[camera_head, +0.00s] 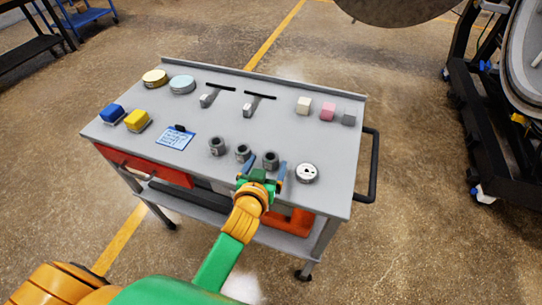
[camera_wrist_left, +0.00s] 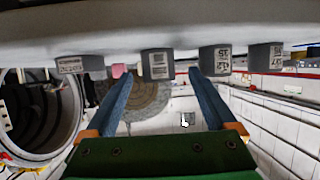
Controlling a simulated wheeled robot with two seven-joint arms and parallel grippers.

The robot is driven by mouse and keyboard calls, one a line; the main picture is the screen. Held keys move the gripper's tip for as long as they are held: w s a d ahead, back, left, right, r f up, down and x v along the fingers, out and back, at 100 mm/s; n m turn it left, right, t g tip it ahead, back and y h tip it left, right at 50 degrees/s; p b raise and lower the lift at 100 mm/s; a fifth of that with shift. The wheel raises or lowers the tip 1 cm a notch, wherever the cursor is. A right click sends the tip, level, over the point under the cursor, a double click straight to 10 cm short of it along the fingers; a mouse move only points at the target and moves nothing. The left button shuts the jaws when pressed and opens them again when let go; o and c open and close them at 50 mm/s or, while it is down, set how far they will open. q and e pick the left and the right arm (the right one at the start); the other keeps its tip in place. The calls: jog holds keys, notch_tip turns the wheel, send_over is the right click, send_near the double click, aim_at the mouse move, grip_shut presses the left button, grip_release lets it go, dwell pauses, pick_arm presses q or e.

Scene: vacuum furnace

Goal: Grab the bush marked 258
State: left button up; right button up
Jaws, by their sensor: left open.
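Three grey bushes stand in a row near the front of the grey cart top (camera_head: 210,120): a left one (camera_head: 217,146), a middle one (camera_head: 242,153) and a right one (camera_head: 270,160). My left gripper (camera_head: 267,167) is open at the cart's front edge, its blue fingers pointing toward the right bush. In the left wrist view, which looks upside down, that bush (camera_wrist_left: 157,65) appears between the fingers, apart from them. The middle bush (camera_wrist_left: 214,60) and left bush (camera_wrist_left: 265,57) show to its right. Their marks are too small to read surely, so I cannot tell which is 258. My right gripper is out of view.
A white round piece (camera_head: 307,173) stands just right of the bushes. A blue card (camera_head: 176,138) lies left of them. A black handle (camera_head: 372,165) juts from the cart's right side.

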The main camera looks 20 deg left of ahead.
aim_at(268, 163)
pick_arm(q)
jog(key=x, duration=0.3)
jog(key=shift+w+f, duration=0.25)
jog(key=shift+w, duration=0.1)
jog(key=shift+s+r, duration=0.1)
jog(key=shift+s, duration=0.1)
jog(key=c, duration=0.5)
grip_shut()
